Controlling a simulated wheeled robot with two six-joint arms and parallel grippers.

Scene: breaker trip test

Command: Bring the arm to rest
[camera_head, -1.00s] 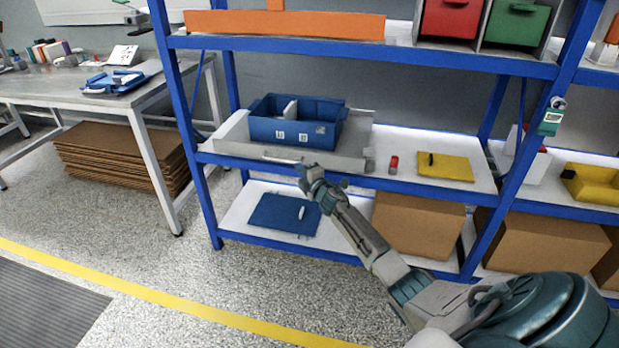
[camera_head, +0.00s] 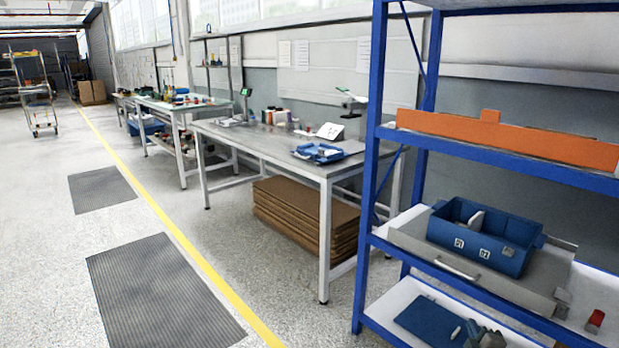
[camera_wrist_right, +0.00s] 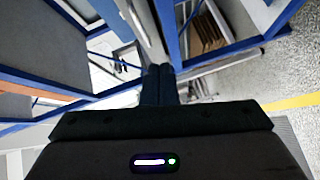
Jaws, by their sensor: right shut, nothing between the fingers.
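My right gripper (camera_head: 484,336) shows only in part at the bottom right edge of the head view, in front of the blue shelving rack. In the right wrist view my right gripper's dark fingers (camera_wrist_right: 158,72) are together with nothing between them. They are near a pale shelf edge or bar; I cannot tell whether they touch it. The rest of my right arm is out of the head view. My left gripper is in neither view.
The blue rack (camera_head: 362,215) holds a grey tray (camera_head: 548,292) with a blue bin (camera_head: 512,262), a red item (camera_head: 595,318) and a lower blue plate (camera_head: 428,322). A workbench (camera_head: 265,148) stands left, brown boards (camera_head: 300,222) beneath.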

